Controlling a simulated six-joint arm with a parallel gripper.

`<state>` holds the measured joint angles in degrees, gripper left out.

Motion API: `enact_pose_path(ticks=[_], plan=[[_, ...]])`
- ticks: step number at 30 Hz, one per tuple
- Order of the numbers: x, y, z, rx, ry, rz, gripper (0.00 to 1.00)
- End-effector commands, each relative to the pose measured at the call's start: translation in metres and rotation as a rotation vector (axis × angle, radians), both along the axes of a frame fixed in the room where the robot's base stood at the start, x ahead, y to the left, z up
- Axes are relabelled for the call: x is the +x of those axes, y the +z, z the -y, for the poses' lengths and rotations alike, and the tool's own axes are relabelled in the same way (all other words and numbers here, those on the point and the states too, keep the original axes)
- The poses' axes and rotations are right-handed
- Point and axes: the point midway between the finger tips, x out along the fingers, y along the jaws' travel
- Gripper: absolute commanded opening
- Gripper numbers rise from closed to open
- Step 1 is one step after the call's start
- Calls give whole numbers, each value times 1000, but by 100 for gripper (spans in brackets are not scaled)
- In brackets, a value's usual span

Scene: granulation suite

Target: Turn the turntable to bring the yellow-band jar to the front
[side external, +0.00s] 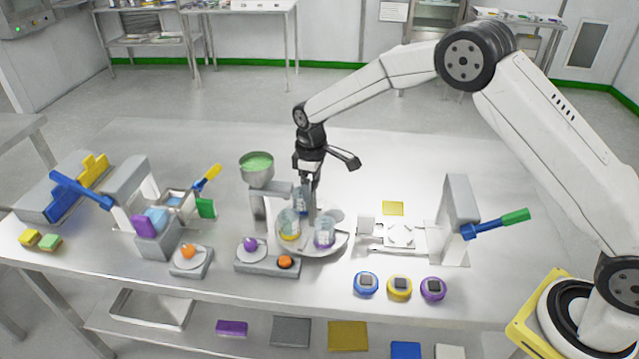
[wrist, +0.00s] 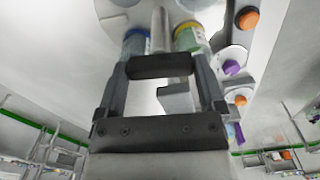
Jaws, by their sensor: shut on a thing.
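The turntable (side external: 336,240) is a pale round plate carrying clear jars. The yellow-band jar (side external: 289,228) stands on its left part, beside the purple-band jar (side external: 324,234). The blue-band jar (side external: 302,200) stands behind them, partly hidden by my gripper (side external: 313,200). In the wrist view my gripper (wrist: 160,67) has its fingertips together at a slim upright grey post (wrist: 159,28) on the turntable and appears shut on it. The blue-band jar (wrist: 136,42) and the yellow-band jar (wrist: 189,38) are on either side of the post. The exact contact is hidden.
A stand with a green-filled bowl (side external: 257,165) rises close left of the turntable. A button box (side external: 267,262) sits in front left. A press with a blue-green lever (side external: 490,224) is at right. Several coloured pucks (side external: 400,288) lie near the front edge. The table behind is clear.

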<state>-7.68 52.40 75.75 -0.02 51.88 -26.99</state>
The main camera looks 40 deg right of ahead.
Motion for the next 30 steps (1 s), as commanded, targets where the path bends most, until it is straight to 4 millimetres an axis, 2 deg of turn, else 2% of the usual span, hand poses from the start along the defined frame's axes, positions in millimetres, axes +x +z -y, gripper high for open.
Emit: enact_pose_path(ticks=[30], plan=[[1,2,0,1,508,2,0]])
